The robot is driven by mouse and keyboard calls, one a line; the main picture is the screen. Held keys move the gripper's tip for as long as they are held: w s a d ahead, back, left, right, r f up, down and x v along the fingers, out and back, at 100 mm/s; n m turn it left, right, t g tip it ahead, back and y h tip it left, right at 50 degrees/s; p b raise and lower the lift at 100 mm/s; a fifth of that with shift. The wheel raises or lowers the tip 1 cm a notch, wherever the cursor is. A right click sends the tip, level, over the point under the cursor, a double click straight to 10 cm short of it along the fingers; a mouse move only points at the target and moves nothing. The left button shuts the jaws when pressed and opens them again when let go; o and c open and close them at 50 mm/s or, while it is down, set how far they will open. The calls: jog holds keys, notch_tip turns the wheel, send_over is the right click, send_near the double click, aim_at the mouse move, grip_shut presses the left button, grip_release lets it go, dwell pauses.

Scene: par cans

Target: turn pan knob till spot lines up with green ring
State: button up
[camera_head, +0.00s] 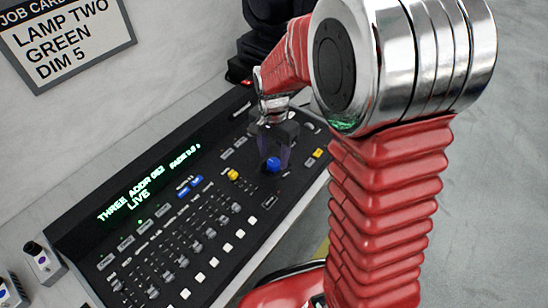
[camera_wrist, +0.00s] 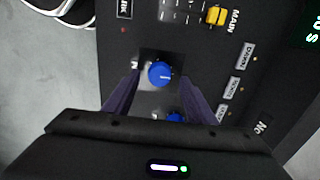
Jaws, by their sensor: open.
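A round blue knob (camera_wrist: 160,74) with a small pale mark sits on the black console (camera_head: 255,205). A blue knob also shows in the head view (camera_head: 273,164), just below my gripper. A second blue knob (camera_wrist: 175,117) is partly hidden by my gripper body in the wrist view. I cannot read which is the pan knob. My gripper (camera_head: 274,150) is open and points down at the console. In the wrist view, its dark fingers stand on either side of the first knob, with gaps visible; their height over it is unclear. No light spot or green ring is in view.
A yellow knob (camera_head: 233,175), several sliders and white buttons sit close by on the console. Its lit display (camera_head: 148,188) reads "THREE ADDR 062" and "LIVE". A wall card (camera_head: 65,40) reads "LAMP TWO GREEN DIM 5". Open floor lies to the right.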

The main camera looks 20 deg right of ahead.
jog(key=shift+f, duration=1)
jog(key=shift+c, duration=0.6)
jog(key=c, duration=0.9)
